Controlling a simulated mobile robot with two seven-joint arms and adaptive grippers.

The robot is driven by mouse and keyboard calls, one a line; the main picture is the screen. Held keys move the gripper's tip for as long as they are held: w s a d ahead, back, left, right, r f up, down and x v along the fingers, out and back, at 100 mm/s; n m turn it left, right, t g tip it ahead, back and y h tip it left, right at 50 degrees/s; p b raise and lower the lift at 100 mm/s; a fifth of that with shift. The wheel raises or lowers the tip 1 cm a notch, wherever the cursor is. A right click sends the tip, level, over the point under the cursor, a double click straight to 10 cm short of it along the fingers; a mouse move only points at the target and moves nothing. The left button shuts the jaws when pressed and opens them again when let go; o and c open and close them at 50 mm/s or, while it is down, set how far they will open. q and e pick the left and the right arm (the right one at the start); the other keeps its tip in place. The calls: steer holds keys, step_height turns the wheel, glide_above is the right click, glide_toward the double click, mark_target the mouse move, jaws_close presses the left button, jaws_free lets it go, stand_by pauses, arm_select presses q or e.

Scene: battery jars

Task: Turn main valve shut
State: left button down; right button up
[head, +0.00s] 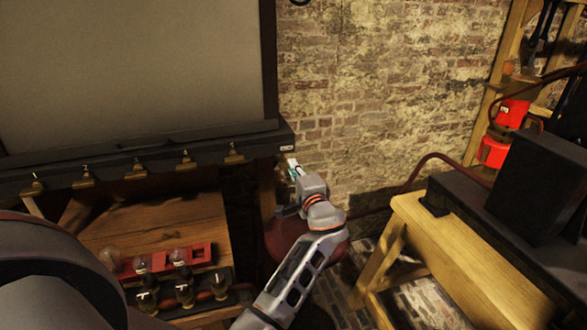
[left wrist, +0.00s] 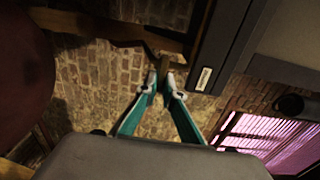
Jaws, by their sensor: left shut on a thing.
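My left gripper (head: 293,168) is at the right end of the black pipe bar (head: 130,163), just below a small white label (head: 287,148). In the left wrist view its two teal fingers (left wrist: 162,88) come together at a narrow brown-brass piece, which I take as the main valve's handle (left wrist: 164,66). It sits beside the dark bar's end with the label plate (left wrist: 204,79). The fingertips hide part of it, so its exact angle cannot be told. In the head view the gripper covers the valve. My right gripper is not in view.
Several brass taps (head: 185,160) hang along the bar, left of the gripper. Below is a wooden bench (head: 150,225) with a red rack (head: 190,257) of jars. A dark red round vessel (head: 283,232) stands behind my forearm. A wooden table (head: 450,240) is at right.

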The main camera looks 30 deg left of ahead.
arm_select(q)
steer(key=c, duration=2.2)
jaws_free()
steer(key=shift+v, duration=3.8)
